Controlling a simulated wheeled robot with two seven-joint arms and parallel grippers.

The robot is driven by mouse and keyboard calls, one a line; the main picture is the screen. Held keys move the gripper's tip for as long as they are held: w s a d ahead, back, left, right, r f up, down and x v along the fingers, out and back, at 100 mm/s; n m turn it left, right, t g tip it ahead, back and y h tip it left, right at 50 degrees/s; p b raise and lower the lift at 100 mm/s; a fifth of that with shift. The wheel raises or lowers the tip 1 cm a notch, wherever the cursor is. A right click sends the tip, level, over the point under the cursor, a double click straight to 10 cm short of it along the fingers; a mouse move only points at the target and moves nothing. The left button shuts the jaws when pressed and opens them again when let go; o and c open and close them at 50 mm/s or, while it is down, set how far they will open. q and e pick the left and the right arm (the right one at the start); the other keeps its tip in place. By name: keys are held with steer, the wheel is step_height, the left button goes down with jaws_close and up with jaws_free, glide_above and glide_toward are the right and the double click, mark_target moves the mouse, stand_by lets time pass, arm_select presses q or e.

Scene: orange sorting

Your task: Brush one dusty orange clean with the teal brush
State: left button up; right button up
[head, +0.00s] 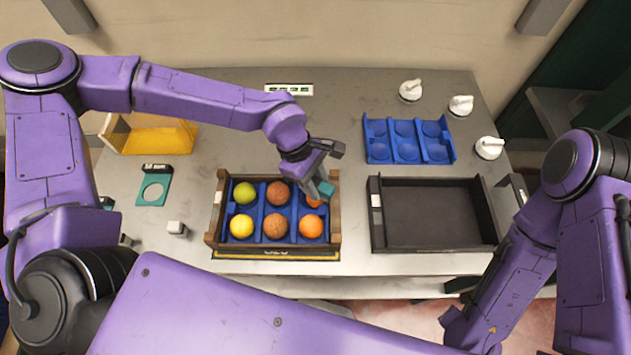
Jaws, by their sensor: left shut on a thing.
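My left gripper (318,178) is shut on the teal brush (326,188) above the right end of the wooden crate (335,222). The brush is over the back-right orange (313,201) and partly hides it; I cannot tell if they touch. A brown, dusty-looking orange (278,194) sits back middle, another (276,227) front middle. A bright orange (311,227) is front right. A green fruit (244,193) and a yellow one (241,226) fill the left column. My right arm is at the right; its gripper does not show.
An empty black tray (483,230) stands right of the crate, with an empty blue insert (407,158) and several white knobbed items (461,106) behind it. A yellow bin (157,140) and a teal plate with a ring (154,188) are at the left.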

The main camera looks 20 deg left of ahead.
arm_select(q)
steer(key=shift+r, duration=3.35)
